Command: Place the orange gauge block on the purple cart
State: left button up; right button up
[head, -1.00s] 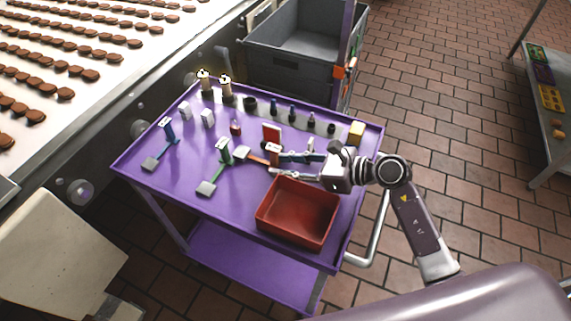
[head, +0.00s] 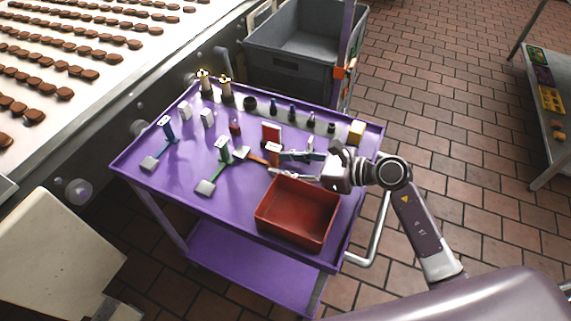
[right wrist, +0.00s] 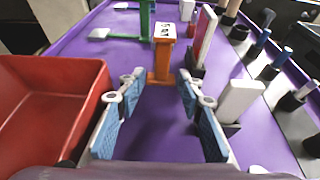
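In the right wrist view the orange gauge block (right wrist: 162,62) is straight ahead, at the tips of my right gripper (right wrist: 158,80). The fingers are spread on either side, with purple surface visible between them and the block. In the head view my right gripper (head: 280,164) reaches in from the right, low over the cart. My left gripper is out of view.
A red bin (head: 298,212) sits close to my right gripper. Green (head: 222,150) and blue (head: 167,130) gauges stand to the left. A red panel (head: 271,133) and several small pegs are behind. A grey crate (head: 300,65) and a conveyor (head: 60,55) flank the cart.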

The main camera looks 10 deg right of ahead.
jog(key=shift+s+f+g, duration=0.15)
jog(key=shift+s+f, duration=0.05)
jog(key=shift+f, duration=0.25)
jog(key=shift+s+f+g, duration=0.15)
jog(key=shift+f, duration=0.3)
jog(key=shift+r+p, duration=0.55)
jog(key=shift+p, duration=0.05)
jog(key=shift+d, duration=0.25)
jog(key=b+v, duration=0.1)
jog(key=v, duration=0.4)
jog(key=b+v, duration=0.1)
jog(key=v, duration=0.4)
jog(key=shift+d+r, duration=0.1)
jog(key=shift+r, duration=0.2)
jog(key=shift+s+d+r, duration=0.35)
jog(key=shift+r, duration=0.1)
